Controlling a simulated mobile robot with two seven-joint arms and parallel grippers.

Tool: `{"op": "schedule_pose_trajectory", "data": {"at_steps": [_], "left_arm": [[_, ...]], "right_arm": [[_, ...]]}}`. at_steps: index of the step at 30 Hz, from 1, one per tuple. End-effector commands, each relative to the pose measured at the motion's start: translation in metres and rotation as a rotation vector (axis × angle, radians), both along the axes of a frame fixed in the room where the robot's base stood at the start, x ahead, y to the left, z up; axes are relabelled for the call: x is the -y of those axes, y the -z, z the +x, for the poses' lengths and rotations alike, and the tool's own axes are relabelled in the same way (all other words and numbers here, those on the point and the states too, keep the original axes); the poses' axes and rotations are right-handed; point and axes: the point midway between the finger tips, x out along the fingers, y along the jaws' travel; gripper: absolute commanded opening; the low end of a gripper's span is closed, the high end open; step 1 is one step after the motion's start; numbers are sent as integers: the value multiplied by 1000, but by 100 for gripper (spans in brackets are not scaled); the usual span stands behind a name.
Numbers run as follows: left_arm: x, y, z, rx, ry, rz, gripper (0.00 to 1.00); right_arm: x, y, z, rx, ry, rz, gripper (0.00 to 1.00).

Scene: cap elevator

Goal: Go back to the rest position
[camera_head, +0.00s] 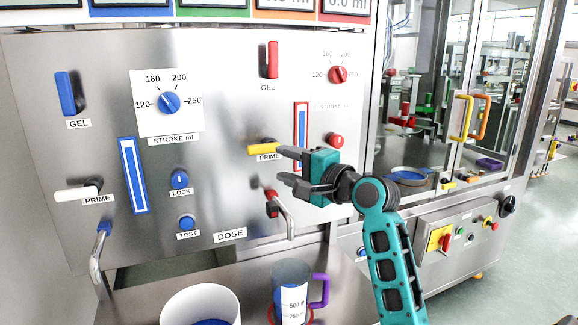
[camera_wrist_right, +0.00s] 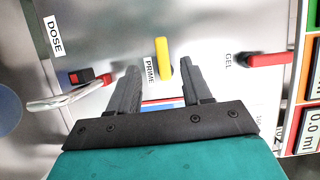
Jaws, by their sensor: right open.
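My right gripper (camera_head: 282,170) is open and empty in front of the metal control panel (camera_head: 100,236), just below and right of the yellow prime lever (camera_head: 263,150). In the right wrist view its two dark fingers (camera_wrist_right: 158,85) are apart. The yellow lever (camera_wrist_right: 163,58) shows between and beyond the fingertips, with no contact that I can make out. My right arm comes up from the lower right in the head view. My left gripper is not in view.
A red gel lever (camera_head: 271,60), a white prime lever (camera_head: 78,194) and a bent metal nozzle (camera_head: 284,213) stick out from the panel. A jug with a purple handle (camera_head: 320,290) and a white container (camera_head: 200,302) stand below. Open floor lies at the right.

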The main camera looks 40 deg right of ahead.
Motion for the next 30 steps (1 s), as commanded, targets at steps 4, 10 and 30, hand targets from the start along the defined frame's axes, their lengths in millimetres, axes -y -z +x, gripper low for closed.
{"op": "schedule_pose_trajectory", "data": {"at_steps": [4,10,30], "left_arm": [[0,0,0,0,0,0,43],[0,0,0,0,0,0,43],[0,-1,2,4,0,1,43]], "right_arm": [[0,0,0,0,0,0,49],[0,0,0,0,0,0,49],[-119,258,-155,-602,-464,-1060,49]]}}
